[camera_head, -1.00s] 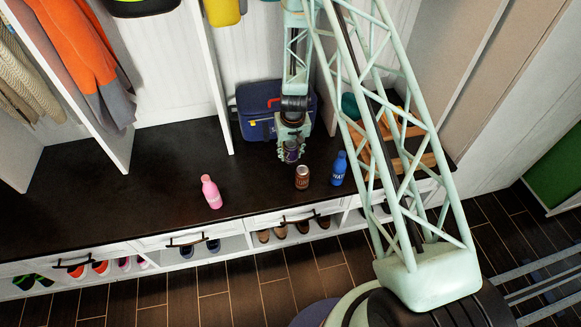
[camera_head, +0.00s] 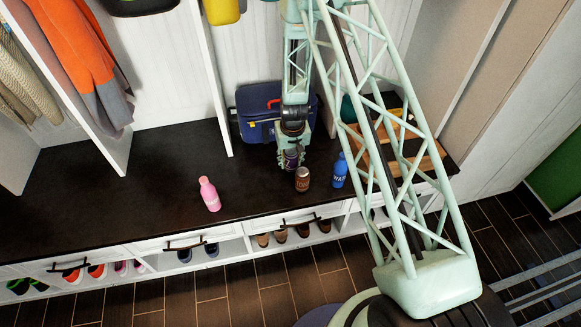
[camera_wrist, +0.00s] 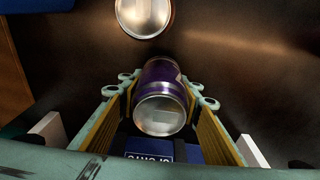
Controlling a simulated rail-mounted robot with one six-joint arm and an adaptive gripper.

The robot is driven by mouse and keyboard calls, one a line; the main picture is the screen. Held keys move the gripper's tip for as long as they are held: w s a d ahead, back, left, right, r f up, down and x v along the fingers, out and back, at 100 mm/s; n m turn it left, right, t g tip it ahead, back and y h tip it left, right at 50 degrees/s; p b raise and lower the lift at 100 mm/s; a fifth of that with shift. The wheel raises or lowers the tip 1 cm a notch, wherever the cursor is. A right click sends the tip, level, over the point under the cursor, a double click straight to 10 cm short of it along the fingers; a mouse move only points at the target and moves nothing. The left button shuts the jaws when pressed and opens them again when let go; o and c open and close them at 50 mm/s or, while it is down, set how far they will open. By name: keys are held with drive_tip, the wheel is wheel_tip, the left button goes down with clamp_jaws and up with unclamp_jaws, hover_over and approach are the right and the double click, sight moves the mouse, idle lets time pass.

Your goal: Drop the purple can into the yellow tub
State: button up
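The purple can (camera_head: 292,158) is in my gripper (camera_head: 291,163), low over the dark bench top and just left of the brown can. In the wrist view the purple can (camera_wrist: 163,108) sits between the yellow-padded fingers of my gripper (camera_wrist: 163,112), which look closed on its sides. Its silver end faces the camera. Whether it touches the bench is hard to tell. A yellow container (camera_head: 222,10) is cut off by the top edge of the head view; I cannot tell if it is the yellow tub.
A brown can (camera_head: 302,179) stands close by, with a blue bottle (camera_head: 339,170) to its right. A pink bottle (camera_head: 209,194) stands left. Behind are a blue cooler bag (camera_head: 258,111) and, at right, a wooden crate (camera_head: 431,158). The bench's left stretch is clear.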

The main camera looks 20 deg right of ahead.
sight(291, 152)
drive_tip(key=shift+f+b, duration=0.65)
drive_tip(key=shift+f, duration=1.2)
drive_tip(key=shift+f, duration=0.1)
drive_tip(key=o, duration=0.6)
drive_tip(key=shift+r, duration=0.2)
drive_tip(key=shift+s+a+r+p, duration=0.1)
drive_tip(key=shift+s+r+p, duration=0.2)
drive_tip(key=shift+r+p, duration=1.1)
drive_tip(key=shift+s+d+r+p, duration=0.1)
drive_tip(key=shift+s+r+p, duration=0.25)
drive_tip(key=shift+r, duration=2.2)
drive_tip(key=shift+s+a+r+p, duration=0.1)
drive_tip(key=shift+s+r+p, duration=0.15)
drive_tip(key=shift+r+p, duration=1.15)
drive_tip(key=shift+r+b, duration=0.55)
